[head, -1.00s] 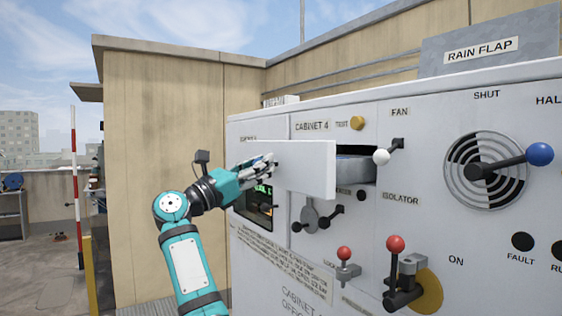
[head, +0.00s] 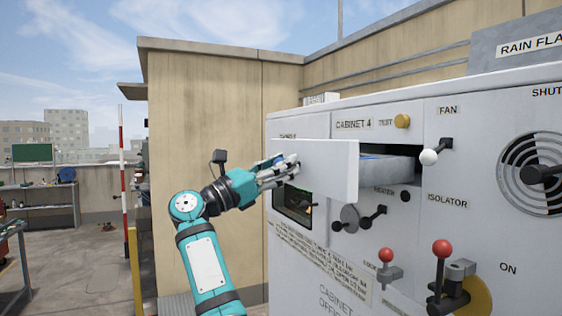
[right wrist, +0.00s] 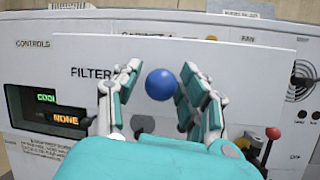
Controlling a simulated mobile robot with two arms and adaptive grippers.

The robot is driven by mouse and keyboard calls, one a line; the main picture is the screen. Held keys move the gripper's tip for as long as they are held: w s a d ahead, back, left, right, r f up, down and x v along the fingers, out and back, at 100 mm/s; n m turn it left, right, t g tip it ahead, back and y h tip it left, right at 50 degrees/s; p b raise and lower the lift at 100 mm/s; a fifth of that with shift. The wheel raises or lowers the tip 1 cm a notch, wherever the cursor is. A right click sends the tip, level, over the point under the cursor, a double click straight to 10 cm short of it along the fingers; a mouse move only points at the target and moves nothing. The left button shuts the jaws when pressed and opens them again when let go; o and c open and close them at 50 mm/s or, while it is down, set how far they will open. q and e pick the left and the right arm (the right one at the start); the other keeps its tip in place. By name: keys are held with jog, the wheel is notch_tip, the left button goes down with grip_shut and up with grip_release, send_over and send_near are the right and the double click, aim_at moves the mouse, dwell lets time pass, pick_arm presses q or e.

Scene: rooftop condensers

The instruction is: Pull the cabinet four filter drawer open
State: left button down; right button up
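The filter drawer's white front panel (head: 325,168) stands well out from cabinet 4 in the head view. Part of its grey tray (head: 390,168) shows between the panel and the slot. In the right wrist view the panel (right wrist: 225,62) bears the word FILTER. A round blue knob (right wrist: 160,84) sits on its front. My right gripper (head: 285,168) is at the panel's front face, its fingers on both sides of the knob, as the right wrist view (right wrist: 161,82) shows. The knob's stem and exact finger contact are hidden. My left gripper is out of view.
The white-ball fan lever (head: 429,157) is just right of the tray. Below are a dark rotary handle (head: 358,217) and red-knobbed levers (head: 386,256). A beige wall (head: 205,120) stands behind my arm. Open rooftop floor (head: 75,260) lies at left.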

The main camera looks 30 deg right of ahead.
jog(key=shift+o, duration=0.7)
jog(key=shift+a, duration=0.25)
jog(key=v, duration=1.1)
jog(key=shift+a, duration=0.25)
jog(key=shift+f, duration=0.1)
